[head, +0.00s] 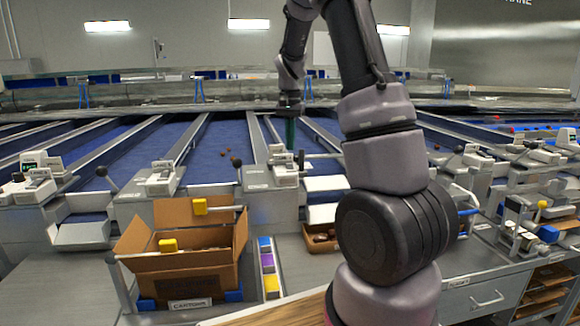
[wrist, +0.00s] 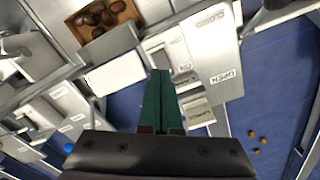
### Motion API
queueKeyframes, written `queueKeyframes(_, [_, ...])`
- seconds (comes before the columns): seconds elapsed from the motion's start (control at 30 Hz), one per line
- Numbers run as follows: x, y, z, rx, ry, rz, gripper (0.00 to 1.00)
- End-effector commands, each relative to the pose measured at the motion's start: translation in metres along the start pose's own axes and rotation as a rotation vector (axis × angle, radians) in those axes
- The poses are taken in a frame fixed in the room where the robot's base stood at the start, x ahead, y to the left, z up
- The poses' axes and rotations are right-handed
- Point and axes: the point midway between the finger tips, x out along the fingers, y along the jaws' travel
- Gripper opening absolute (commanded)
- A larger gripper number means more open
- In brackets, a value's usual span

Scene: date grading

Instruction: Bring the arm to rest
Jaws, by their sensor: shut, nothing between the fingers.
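My gripper (wrist: 163,100) shows in the wrist view with its green fingers together and nothing between them. In the head view my gripper (head: 290,133) hangs fingers down above the grading machine's front edge, near a white control box (head: 284,165). My arm rises at the right of the head view and bends over toward the back. In the wrist view, plates marked OPEN and CLOSED (wrist: 212,65) lie just right of the fingers.
An open cardboard carton (head: 185,275) stands at the front left. A small box of dates (head: 322,238) sits right of it, and shows in the wrist view (wrist: 118,12). Blue belts (head: 225,140) carry a few dates. Levers and control boxes line the machine's edge.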

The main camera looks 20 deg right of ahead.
Motion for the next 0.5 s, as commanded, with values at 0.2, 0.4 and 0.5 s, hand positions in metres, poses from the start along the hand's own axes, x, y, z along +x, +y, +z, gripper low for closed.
queueKeyframes(0.2, [-0.0094, 0.0001, 0.0002, 0.000, 0.000, 0.000, 0.00])
queueKeyframes(0.4, [-0.0096, 0.0001, 0.0002, 0.000, 0.000, 0.001, 0.00])
queueKeyframes(0.5, [-0.0095, 0.0001, 0.0002, 0.000, 0.000, 0.000, 0.00])
